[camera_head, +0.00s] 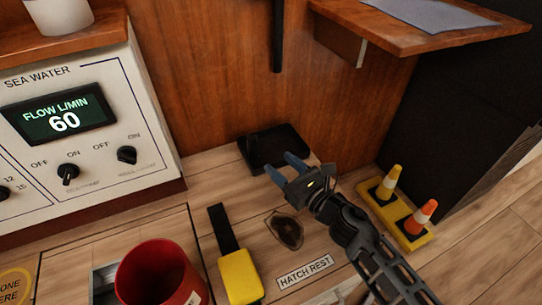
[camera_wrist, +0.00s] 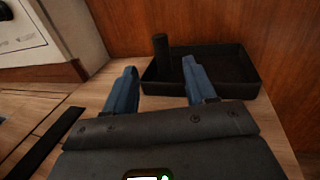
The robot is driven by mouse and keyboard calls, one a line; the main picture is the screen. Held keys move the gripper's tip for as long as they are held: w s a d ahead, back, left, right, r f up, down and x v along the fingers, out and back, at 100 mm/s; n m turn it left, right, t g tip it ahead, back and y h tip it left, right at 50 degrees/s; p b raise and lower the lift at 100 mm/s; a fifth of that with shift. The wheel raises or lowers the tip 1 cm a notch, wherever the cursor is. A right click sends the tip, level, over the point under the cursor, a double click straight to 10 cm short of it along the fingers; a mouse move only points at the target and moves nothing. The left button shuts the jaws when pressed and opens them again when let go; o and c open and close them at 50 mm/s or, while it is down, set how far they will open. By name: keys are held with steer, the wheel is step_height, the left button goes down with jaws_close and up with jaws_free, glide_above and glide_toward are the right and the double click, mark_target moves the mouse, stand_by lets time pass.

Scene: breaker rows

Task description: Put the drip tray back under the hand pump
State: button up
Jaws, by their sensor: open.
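A black shallow drip tray (camera_head: 262,165) sits on the wooden floor against the wood panel, to the right of the white panel's foot. It also shows in the wrist view (camera_wrist: 232,72), with a dark upright post (camera_wrist: 161,50) at its left end. My gripper (camera_head: 280,164) is open and empty at the tray's near side. In the wrist view the post appears between the fingers (camera_wrist: 160,66); contact cannot be told. A dark vertical bar (camera_head: 277,35) hangs above the tray on the wood panel; I cannot tell whether it is part of the hand pump.
A red bucket (camera_head: 158,274), a yellow block with a black strap (camera_head: 238,276) and a dark oval piece (camera_head: 286,231) lie near. A yellow base with two small cones (camera_head: 408,222) stands right. A wooden shelf (camera_head: 415,35) overhangs upper right. A white FLOW panel (camera_head: 90,120) stands left.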

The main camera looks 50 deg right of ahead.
steer(key=shift+s+a, duration=0.1)
steer(key=shift+s, duration=0.75)
steer(key=s+a+m, duration=0.2)
steer(key=s, duration=0.1)
steer(key=s+a+m, duration=0.2)
steer(key=s+m, duration=0.1)
steer(key=s+a+r+m+y, duration=0.1)
steer(key=s+a+m, duration=0.1)
steer(key=s+m, duration=0.1)
steer(key=s+a+r+m+g, duration=0.1)
steer(key=s+a+r+m, duration=0.3)
steer(key=s+m, duration=0.5)
steer(key=s+a+r+m+g+y, duration=0.1)
steer(key=s+a+r+m, duration=0.4)
steer(key=s+m, duration=0.5)
steer(key=r+m+g, duration=0.1)
steer(key=m, duration=0.6)
steer(key=shift+r+y, duration=0.3)
steer(key=shift+r, duration=0.1)
steer(key=shift+s, duration=0.1)
